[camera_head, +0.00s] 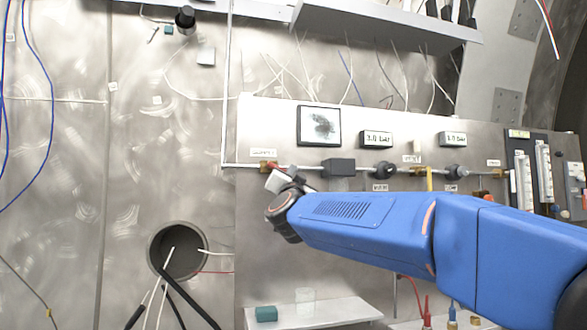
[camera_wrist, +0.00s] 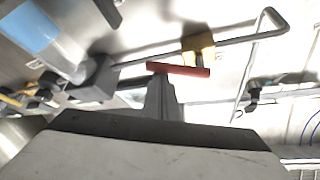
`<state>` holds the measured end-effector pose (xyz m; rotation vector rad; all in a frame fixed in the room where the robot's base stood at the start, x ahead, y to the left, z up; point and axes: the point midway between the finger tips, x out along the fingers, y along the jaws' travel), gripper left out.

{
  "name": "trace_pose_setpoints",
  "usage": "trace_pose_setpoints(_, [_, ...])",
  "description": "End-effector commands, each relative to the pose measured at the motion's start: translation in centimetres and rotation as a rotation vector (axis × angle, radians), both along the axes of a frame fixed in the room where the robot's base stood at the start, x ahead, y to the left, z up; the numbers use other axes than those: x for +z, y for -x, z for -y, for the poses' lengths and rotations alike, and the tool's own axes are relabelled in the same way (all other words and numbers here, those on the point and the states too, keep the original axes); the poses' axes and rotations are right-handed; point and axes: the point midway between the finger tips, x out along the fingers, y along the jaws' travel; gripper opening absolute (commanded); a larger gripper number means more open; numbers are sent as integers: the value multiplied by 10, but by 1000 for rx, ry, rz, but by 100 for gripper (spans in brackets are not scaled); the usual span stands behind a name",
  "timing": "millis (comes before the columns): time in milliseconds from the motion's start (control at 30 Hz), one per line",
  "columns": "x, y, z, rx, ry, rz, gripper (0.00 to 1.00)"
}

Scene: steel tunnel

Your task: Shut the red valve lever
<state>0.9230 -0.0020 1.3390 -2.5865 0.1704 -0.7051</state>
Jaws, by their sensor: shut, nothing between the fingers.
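The red valve lever (camera_head: 273,166) sits on a brass valve (camera_head: 264,167) at the left end of the panel's thin horizontal pipe. In the wrist view the red lever (camera_wrist: 183,70) lies at a slight angle to the pipe, in front of the brass valve body (camera_wrist: 199,47). My gripper (camera_head: 283,180) is just below and right of the lever and partly covers it. In the wrist view my gripper (camera_wrist: 161,82) is shut and empty. Its narrow tips end right at the left part of the lever; I cannot tell whether they touch.
A dark grey block (camera_head: 339,168) sits on the pipe right of the valve. A yellow lever (camera_head: 429,179) hangs farther right. A shelf (camera_head: 315,313) with a teal block (camera_head: 266,314) is below. A round port with cables (camera_head: 178,251) is at lower left.

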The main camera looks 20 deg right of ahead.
Motion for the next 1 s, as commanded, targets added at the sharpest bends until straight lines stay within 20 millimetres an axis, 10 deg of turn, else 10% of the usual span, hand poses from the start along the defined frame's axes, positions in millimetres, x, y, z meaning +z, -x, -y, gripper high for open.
trace_pose_setpoints(1000, [-38, 0, -41, 1, -933, 0, 0])
